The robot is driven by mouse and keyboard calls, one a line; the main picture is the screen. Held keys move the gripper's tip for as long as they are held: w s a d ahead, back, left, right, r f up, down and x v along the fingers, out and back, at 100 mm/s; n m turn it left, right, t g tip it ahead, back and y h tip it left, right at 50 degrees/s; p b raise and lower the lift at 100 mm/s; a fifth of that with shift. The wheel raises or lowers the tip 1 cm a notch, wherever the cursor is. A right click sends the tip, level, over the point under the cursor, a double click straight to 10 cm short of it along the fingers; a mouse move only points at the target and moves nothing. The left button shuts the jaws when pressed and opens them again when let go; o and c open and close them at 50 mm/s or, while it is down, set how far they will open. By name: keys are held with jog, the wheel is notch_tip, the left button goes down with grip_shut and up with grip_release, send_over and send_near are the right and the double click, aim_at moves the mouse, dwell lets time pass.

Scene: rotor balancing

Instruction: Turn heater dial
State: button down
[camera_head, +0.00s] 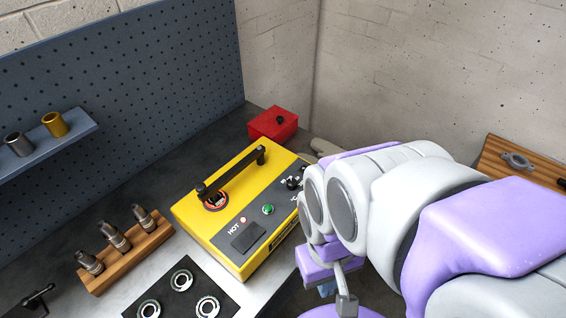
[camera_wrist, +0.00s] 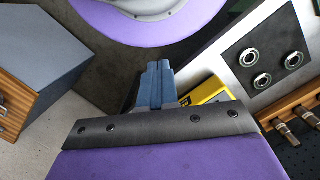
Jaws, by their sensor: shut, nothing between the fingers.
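The heater is a yellow box (camera_head: 185,213) with a black top bar handle, a dark panel marked HOT, a red lamp and a green button (camera_head: 268,209). A black dial (camera_head: 292,183) sits at the panel's far right end, close to my arm. A yellow corner of the heater (camera_wrist: 207,89) shows in the wrist view, right of the fingers; the dial is hidden there. My gripper (camera_wrist: 158,70) has its blue fingers together and empty. In the head view the gripper (camera_head: 327,288) is mostly hidden by my arm, at the heater's right front side, apart from the dial.
A wooden rack (camera_head: 128,255) with several metal fittings and a black plate (camera_head: 178,284) with rings lie at left front. A blue pegboard (camera_head: 120,90) with a shelf borders the bench. A wooden piece (camera_head: 500,150) is at right.

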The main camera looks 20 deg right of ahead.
aim_at(292, 181)
jog(key=c, duration=1.8)
grip_release()
jog(key=shift+c, duration=0.2)
